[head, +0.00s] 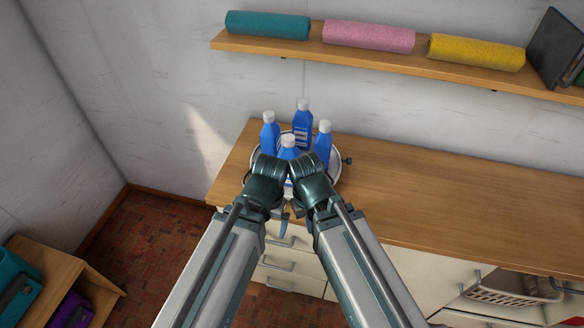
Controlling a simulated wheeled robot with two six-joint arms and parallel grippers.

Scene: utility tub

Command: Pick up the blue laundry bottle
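Several blue bottles with white caps stand close together in a round, light-rimmed tub (337,172) at the left end of the wooden counter. One bottle (302,126) is at the back, one (269,134) at the left, one (323,144) at the right and one (289,149) at the front. My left gripper (266,180) and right gripper (309,178) are side by side at the tub's near side, close to the front bottle. My wrists hide that bottle's lower part and the gripper fingers, so I cannot tell whether they touch it.
The counter (440,205) is clear to the right. A wall shelf (400,62) above holds teal, pink and yellow rolls and dark upright items. Drawers (290,262) are below the counter. A white basket (510,289) is at lower right, and a low wooden unit (65,270) at lower left.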

